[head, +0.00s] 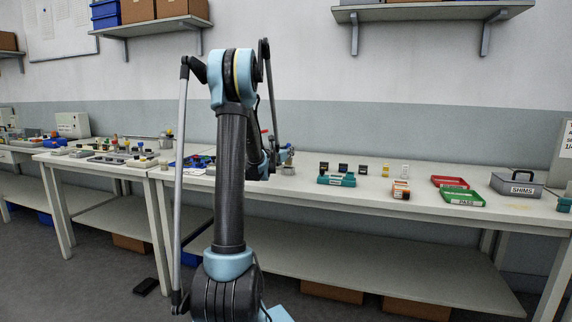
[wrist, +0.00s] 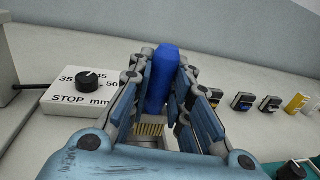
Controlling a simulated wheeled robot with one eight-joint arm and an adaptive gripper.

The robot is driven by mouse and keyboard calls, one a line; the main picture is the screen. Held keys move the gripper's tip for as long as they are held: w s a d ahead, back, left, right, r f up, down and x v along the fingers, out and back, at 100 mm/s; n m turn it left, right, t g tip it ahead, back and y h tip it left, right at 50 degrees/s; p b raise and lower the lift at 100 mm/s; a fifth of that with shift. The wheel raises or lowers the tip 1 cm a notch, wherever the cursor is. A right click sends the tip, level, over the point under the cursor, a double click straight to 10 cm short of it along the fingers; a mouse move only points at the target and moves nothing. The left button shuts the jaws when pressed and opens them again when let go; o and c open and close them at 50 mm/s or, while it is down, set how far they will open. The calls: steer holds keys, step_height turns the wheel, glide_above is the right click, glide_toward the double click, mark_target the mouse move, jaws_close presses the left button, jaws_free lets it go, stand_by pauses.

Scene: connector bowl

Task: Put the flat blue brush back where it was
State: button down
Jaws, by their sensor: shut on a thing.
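In the wrist view, my gripper (wrist: 161,66) is shut on the flat blue brush (wrist: 162,82). The blue handle stands between the two fingers and points away from the wrist. Whether the brush touches the bench cannot be told. In the head view my own arm covers most of the area around the gripper, and I cannot make out the brush there.
A white box with a black dial, marked STOP mm (wrist: 90,92), stands left of the gripper. Several small connectors (wrist: 242,101) line up at right. Along the bench are a teal holder (head: 337,180), red tray (head: 450,181), green tray (head: 462,197) and SHIMS box (head: 517,187).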

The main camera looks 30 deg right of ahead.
steer(key=shift+f, duration=2.15)
steer(key=c, duration=1.5)
jaws_free()
steer(key=shift+f, duration=0.1)
